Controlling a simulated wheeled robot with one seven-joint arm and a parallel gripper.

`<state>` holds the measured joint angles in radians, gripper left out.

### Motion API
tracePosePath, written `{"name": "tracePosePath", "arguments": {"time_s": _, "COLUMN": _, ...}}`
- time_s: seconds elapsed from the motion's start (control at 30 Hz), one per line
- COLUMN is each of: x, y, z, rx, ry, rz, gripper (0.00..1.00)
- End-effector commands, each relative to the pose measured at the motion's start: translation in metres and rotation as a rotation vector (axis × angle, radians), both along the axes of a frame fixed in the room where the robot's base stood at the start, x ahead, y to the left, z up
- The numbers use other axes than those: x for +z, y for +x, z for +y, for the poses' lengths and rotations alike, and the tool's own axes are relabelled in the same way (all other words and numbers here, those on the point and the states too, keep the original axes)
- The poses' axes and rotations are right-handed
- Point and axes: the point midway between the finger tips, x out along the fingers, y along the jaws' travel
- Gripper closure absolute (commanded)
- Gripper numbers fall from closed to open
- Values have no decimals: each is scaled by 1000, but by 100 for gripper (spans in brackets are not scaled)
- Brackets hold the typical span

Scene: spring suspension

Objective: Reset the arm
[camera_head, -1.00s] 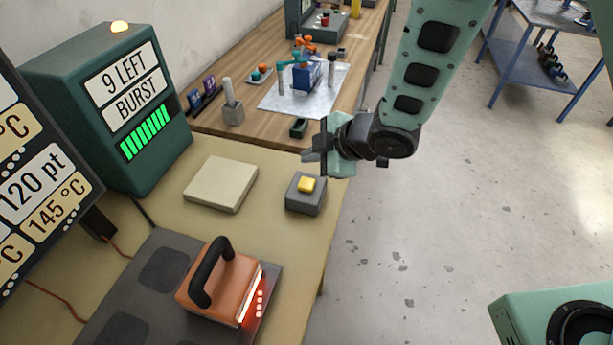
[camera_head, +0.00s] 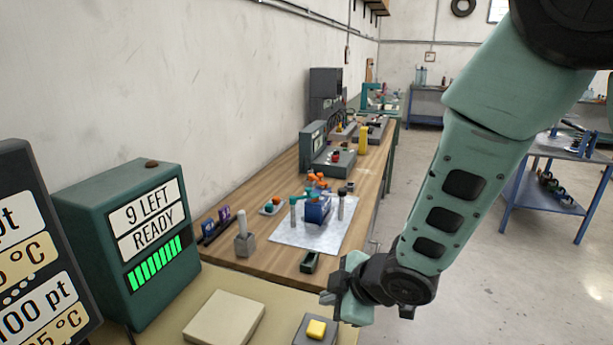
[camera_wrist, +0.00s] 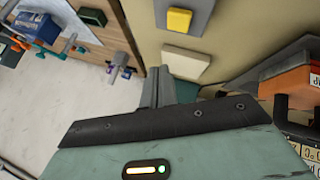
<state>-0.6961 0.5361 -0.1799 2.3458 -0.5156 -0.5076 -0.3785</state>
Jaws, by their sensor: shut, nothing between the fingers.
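My gripper (camera_head: 330,295) is shut and empty in the head view, held in the air off the right side of the benches, just above and right of the yellow button box. In the wrist view my gripper (camera_wrist: 158,75) shows its fingers together with nothing between them. My arm reaches down from the top right of the head view.
A box with a yellow button (camera_head: 317,328) and a cream pad (camera_head: 223,320) lie on the near bench. A green display box (camera_head: 130,240) reads "9 LEFT READY". A blue vise (camera_head: 318,210) stands on a metal sheet.

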Motion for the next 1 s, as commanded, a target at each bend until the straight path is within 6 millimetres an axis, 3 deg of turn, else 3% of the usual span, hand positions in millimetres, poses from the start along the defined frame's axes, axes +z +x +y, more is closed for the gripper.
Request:
{"name": "tracePosePath", "arguments": {"time_s": 0.17, "x": 35, "y": -41, "z": -28, "rx": -272, "ry": -28, "rz": 199, "gripper": 100}}
{"name": "tracePosePath", "arguments": {"time_s": 0.5, "x": 81, "y": -176, "z": -79, "rx": -668, "ry": -163, "rz": 593, "gripper": 100}}
{"name": "tracePosePath", "arguments": {"time_s": 0.6, "x": 88, "y": -205, "z": -88, "rx": -729, "ry": -200, "rz": 659, "gripper": 100}}
{"name": "tracePosePath", "arguments": {"time_s": 0.73, "x": 92, "y": -224, "z": -94, "rx": -767, "ry": -230, "rz": 701, "gripper": 100}}
{"name": "tracePosePath", "arguments": {"time_s": 1.0, "x": 92, "y": -227, "z": -95, "rx": -773, "ry": -235, "rz": 709, "gripper": 100}}
